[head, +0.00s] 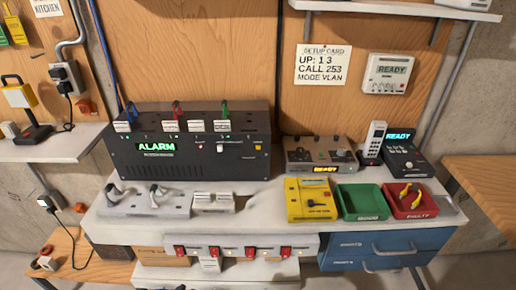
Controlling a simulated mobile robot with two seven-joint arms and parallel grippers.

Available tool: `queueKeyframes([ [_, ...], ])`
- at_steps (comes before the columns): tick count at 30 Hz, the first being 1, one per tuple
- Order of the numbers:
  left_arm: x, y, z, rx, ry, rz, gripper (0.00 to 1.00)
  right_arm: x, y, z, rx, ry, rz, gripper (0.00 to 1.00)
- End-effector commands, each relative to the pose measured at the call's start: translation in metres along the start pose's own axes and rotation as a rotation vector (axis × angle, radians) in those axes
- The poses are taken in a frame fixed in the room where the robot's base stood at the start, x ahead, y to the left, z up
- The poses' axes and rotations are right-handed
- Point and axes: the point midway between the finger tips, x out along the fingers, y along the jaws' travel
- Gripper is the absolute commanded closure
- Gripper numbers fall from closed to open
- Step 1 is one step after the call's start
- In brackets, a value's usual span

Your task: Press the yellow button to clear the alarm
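A wide black box (192,163) stands at the back left of the grey bench. Its green lit display (157,147) reads ALARM. A small yellow-orange button (258,147) is on the right end of its front face. To its left on the same face are a small red button or light (200,146) and a white knob or switch (220,147). Neither of my grippers shows in the head view.
A yellow device (308,202), a green tray (344,204) and a red tray (388,199) sit at the bench's front right. A grey panel with metal levers (150,205) lies front left. A device (320,157) reading READY stands right of the black box.

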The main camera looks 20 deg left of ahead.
Motion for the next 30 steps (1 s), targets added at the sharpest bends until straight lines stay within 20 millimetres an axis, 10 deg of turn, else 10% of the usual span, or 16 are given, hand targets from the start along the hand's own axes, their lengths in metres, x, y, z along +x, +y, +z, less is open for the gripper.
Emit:
queueKeyframes([
  [4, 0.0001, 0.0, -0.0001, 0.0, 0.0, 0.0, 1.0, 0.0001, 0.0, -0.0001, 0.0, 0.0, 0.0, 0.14],
  [30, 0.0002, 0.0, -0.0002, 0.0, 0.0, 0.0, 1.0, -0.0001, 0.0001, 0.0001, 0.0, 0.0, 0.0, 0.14],
])
